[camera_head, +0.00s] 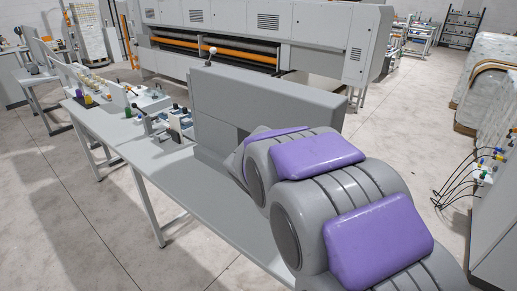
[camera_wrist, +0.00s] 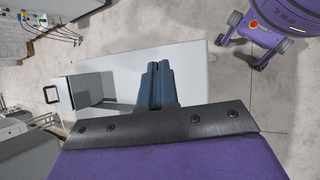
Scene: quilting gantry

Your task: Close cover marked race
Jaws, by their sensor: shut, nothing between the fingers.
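My gripper (camera_wrist: 157,68) shows in the wrist view as two dark blue fingers pressed together, empty, above the pale tabletop (camera_wrist: 193,80). In the head view my arm hides it. A grey box-like fixture (camera_wrist: 84,88) with a black handle on its far left end lies left of the fingers in the wrist view, apart from them. In the head view a large grey upright panel or housing (camera_head: 265,100) stands on the table (camera_head: 160,165), partly behind my arm. No marking "race" is readable, so I cannot tell which part is that cover or how far open it is.
Small fixtures with levers (camera_head: 170,128) and coloured parts (camera_head: 90,98) stand farther along the table. A large quilting machine (camera_head: 260,45) fills the back. A cabinet with black cables (camera_head: 493,180) is at right. Concrete floor (camera_head: 75,215) is clear at left.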

